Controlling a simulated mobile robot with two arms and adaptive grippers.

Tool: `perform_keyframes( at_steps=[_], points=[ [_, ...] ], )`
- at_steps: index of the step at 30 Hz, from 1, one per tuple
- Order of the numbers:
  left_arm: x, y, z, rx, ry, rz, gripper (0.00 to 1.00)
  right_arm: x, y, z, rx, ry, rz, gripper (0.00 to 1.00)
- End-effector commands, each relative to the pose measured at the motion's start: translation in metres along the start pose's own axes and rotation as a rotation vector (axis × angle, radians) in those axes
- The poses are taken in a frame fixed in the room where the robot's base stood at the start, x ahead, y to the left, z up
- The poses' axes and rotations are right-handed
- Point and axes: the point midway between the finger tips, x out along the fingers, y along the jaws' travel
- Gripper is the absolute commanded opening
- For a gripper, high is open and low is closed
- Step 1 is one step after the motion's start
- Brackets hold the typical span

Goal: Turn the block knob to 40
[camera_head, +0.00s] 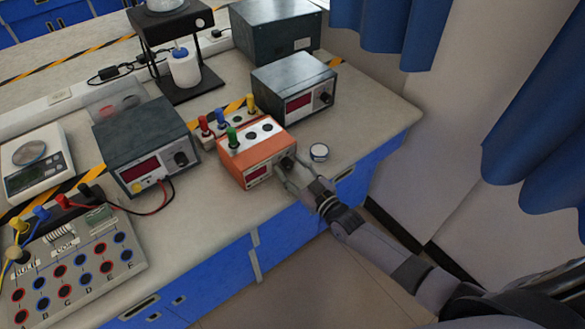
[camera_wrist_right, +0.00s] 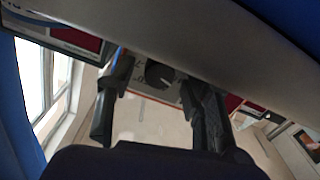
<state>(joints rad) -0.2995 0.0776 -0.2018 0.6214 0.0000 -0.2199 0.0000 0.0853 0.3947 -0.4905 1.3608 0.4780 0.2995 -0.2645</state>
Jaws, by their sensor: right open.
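The orange block (camera_head: 252,160) with a white top stands on the bench near its front edge. Its front carries a red display (camera_head: 257,173) and a dark block knob (camera_head: 287,161), partly covered by my right gripper in the head view. My right gripper (camera_head: 292,173) is at the block's front, open. In the right wrist view the dark round knob (camera_wrist_right: 159,74) lies between the two separated fingers (camera_wrist_right: 157,80) of the gripper. Contact with the knob cannot be made out, and the knob's setting is unreadable. My left gripper is not in view.
A dark power unit (camera_head: 148,150) stands left of the block, another (camera_head: 294,85) behind it. The bench's right end (camera_head: 385,120) is clear.

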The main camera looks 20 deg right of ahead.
Motion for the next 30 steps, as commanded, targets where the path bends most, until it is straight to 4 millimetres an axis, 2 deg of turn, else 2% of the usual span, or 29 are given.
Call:
perform_keyframes(
  at_steps=[2, 21, 30],
  points=[
    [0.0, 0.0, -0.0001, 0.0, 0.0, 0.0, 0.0, -0.0002, 0.0001, 0.0, 0.0, 0.0, 0.0, 0.42],
    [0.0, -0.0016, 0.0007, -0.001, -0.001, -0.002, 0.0, -0.0005, 0.0002, -0.0001, 0.0, 0.0, 0.0, 0.0],
    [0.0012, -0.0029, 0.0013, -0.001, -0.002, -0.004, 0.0, -0.0005, 0.0001, 0.0002, 0.031, 0.0, 0.0, 0.0]
  ],
)
